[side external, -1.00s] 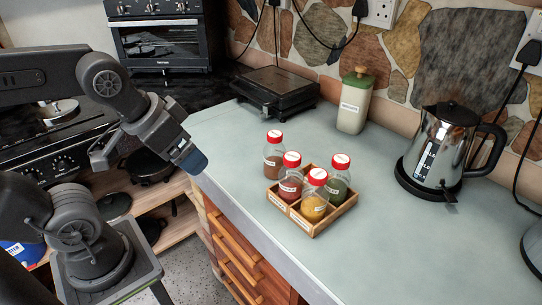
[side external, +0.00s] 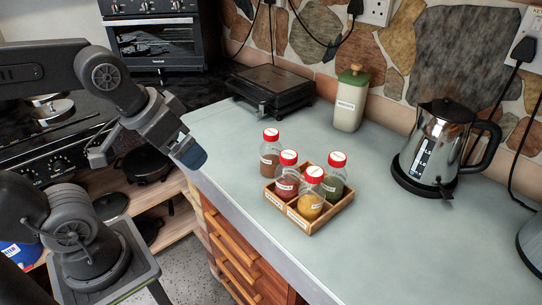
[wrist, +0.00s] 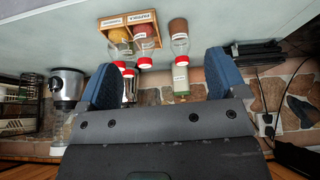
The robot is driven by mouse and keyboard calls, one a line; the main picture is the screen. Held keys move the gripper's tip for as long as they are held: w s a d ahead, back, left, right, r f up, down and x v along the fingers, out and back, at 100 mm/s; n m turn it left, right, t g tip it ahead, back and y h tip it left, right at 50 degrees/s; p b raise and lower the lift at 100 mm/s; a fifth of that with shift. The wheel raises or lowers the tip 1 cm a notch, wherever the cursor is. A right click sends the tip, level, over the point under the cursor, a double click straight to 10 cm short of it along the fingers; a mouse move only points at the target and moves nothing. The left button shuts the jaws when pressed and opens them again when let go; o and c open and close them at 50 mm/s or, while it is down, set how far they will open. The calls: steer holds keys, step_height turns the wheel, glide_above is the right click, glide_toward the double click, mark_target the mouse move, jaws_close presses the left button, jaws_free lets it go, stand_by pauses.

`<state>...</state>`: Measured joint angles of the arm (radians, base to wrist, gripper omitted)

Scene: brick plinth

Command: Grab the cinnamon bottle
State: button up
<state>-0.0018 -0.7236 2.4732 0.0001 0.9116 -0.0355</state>
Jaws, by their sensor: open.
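A clear bottle of brown powder with a red lid (side external: 270,152), which looks like the cinnamon, stands upright on the counter, just outside the wooden box at its back left. Its label is too small to read. It also shows in the wrist view (wrist: 178,30), where the picture is upside down. The wooden box (side external: 317,228) holds red, yellow and green bottles with red lids. My gripper (side external: 193,157) is open and empty, left of the brown bottle and apart from it, near the counter's left edge. Its blue fingers (wrist: 163,78) are spread in the wrist view.
A cream canister (side external: 350,100) with a green lid and a black appliance (side external: 272,89) stand at the back. A steel kettle (side external: 437,148) stands at the right. The counter (side external: 225,135) is clear between my gripper and the brown bottle.

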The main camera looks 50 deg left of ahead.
steer(key=w+r+n+g, duration=0.2)
steer(key=w+r+n, duration=0.1)
steer(key=w+n, duration=0.3)
steer(key=n+g, duration=0.4)
steer(key=n, duration=0.6)
glide_above(272, 143)
steer(key=w+a, duration=0.1)
step_height(272, 143, down, 2)
steer(key=f, duration=0.1)
steer(key=shift+w+f+n, duration=0.1)
steer(key=shift+w+n, duration=0.05)
steer(key=shift+n, duration=0.15)
step_height(272, 143, down, 8)
steer(key=shift+r, duration=0.15)
steer(key=shift+s+a+f, duration=0.1)
steer(key=shift+s+f, duration=0.05)
steer(key=shift+f, duration=1.25)
steer(key=shift+s+f, duration=0.1)
steer(key=shift+f, duration=1.25)
steer(key=c, duration=1)
steer(key=shift+c, duration=0.4)
